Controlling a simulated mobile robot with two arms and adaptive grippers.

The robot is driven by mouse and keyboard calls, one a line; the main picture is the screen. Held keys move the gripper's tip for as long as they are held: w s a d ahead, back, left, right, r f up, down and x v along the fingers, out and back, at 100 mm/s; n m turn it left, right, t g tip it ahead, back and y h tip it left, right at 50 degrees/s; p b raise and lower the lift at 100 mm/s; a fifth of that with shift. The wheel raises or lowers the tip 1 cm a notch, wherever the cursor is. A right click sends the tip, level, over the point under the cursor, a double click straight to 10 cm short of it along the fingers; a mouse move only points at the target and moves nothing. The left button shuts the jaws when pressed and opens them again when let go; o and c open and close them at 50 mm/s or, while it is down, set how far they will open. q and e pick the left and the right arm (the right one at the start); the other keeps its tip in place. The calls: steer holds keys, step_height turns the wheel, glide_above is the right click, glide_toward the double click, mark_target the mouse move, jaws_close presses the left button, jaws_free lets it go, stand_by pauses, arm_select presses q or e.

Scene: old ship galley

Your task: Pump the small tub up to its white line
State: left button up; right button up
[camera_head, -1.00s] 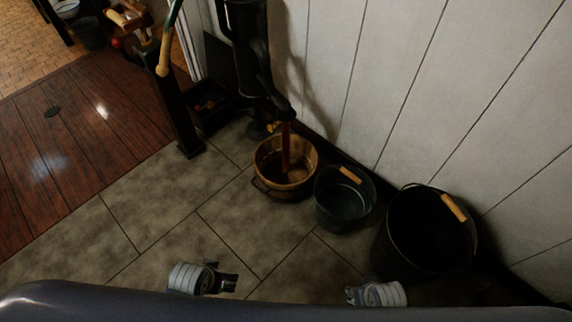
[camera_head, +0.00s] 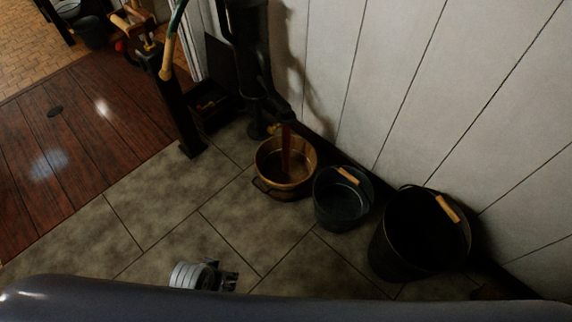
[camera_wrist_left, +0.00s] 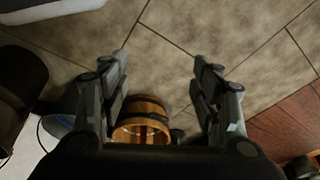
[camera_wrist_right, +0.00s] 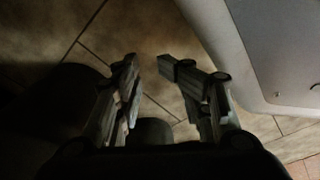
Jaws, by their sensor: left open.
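The small wooden tub (camera_head: 268,181) stands on the tiles under the black pump's (camera_head: 245,60) spout. My left gripper (camera_head: 229,280) is open and empty, low in the head view, well apart from tub and handle. The tub (camera_wrist_left: 146,106) shows beyond its fingers (camera_wrist_left: 162,85) in the left wrist view. My right gripper (camera_wrist_right: 150,62) is outside the head view; its fingers are apart and empty.
A small dark bucket (camera_head: 330,212) and a larger black bucket (camera_head: 388,245) stand right of the tub along the white plank wall (camera_head: 400,60). A dark post (camera_head: 178,105) stands left of the pump. The tiles (camera_head: 160,215) in front are clear.

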steer(key=s+d+f+g+p, duration=0.1)
steer(key=s+f+p, duration=0.15)
steer(key=s, duration=0.55)
steer(key=shift+s+d+r+p, duration=0.15)
steer(key=shift+s+r+p, duration=0.4)
steer(key=shift+r+p, duration=0.4)
steer(key=shift+s+d+r+p, duration=0.2)
steer(key=shift+s+r+p, duration=0.45)
steer(key=shift+p, duration=0.55)
steer(key=shift+s+d+r+p, duration=0.15)
steer(key=shift+s+r+p, duration=0.35)
steer(key=shift+r+p, duration=0.45)
steer(key=shift+f, duration=0.2)
